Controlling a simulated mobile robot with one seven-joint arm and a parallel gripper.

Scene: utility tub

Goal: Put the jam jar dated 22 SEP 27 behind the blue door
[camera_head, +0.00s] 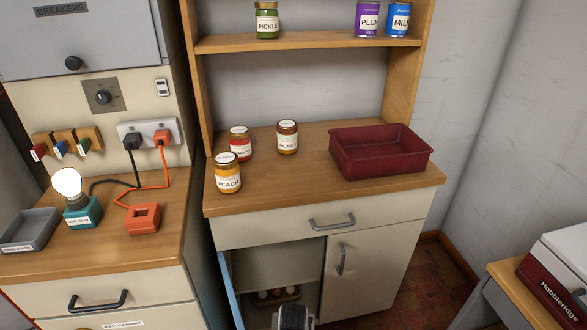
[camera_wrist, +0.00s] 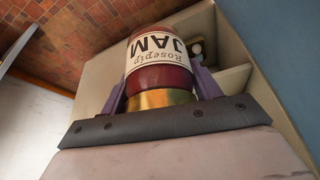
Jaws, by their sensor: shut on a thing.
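My gripper (camera_wrist: 162,82) is shut on a jam jar (camera_wrist: 158,50) with a dark red body, a gold lid and a white label reading "Rosehip JAM". The label appears upside down in the wrist view; no date is readable. The purple fingers hold the jar on both sides near its lid. In the head view, the blue door (camera_head: 230,288) stands open at the left of the lower cabinet and shows nearly edge-on. The opening beside it shows a pale interior (camera_head: 280,262) with several small jars low inside. A dark part of my arm shows before the opening; the held jar is hidden there.
On the counter stand a peach jar (camera_head: 228,178), a tomato jar (camera_head: 240,146), a honey jar (camera_head: 287,138) and a dark red tub (camera_head: 380,155). Brick-tiled floor (camera_head: 425,275) lies at the right.

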